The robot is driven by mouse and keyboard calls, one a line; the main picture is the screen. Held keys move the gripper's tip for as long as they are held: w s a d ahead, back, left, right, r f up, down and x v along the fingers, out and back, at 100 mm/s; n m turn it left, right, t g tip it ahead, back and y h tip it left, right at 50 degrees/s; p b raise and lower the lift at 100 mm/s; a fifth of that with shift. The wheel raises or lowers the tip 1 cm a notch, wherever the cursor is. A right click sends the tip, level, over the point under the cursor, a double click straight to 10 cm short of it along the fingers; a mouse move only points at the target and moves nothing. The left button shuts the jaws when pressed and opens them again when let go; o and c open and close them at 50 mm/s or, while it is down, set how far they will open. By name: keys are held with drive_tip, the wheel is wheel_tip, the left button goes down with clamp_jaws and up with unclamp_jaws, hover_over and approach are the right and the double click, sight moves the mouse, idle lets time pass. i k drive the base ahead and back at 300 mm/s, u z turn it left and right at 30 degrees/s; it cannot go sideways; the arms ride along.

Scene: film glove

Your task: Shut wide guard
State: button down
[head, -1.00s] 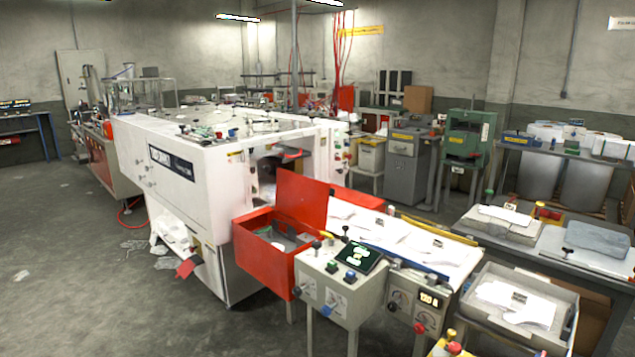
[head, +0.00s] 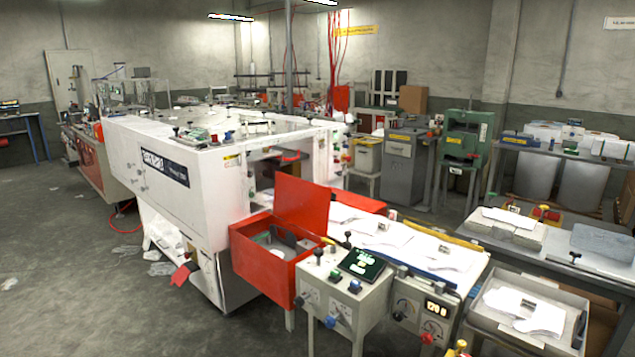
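I cannot tell for certain which part is the wide guard. A red box (head: 262,268) stands at the near end of the white machine (head: 205,205), open at the top. A red panel (head: 302,205) stands up, slightly tilted, at its back right edge, and grey parts show inside the box. The white machine has a long side cover (head: 150,190) with a dark label, and an opening in its end above the red box. My gripper is not in view.
A control box (head: 340,290) with a lit screen stands right of the red box. A table with white sheets (head: 400,240) runs behind it. A grey tray (head: 522,305) is at the lower right. The floor (head: 80,290) at left is open, with scattered scraps.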

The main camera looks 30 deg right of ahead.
sight(312, 216)
drive_tip(key=z, duration=0.25)
drive_tip(key=i, duration=1.5)
drive_tip(key=u, duration=0.3)
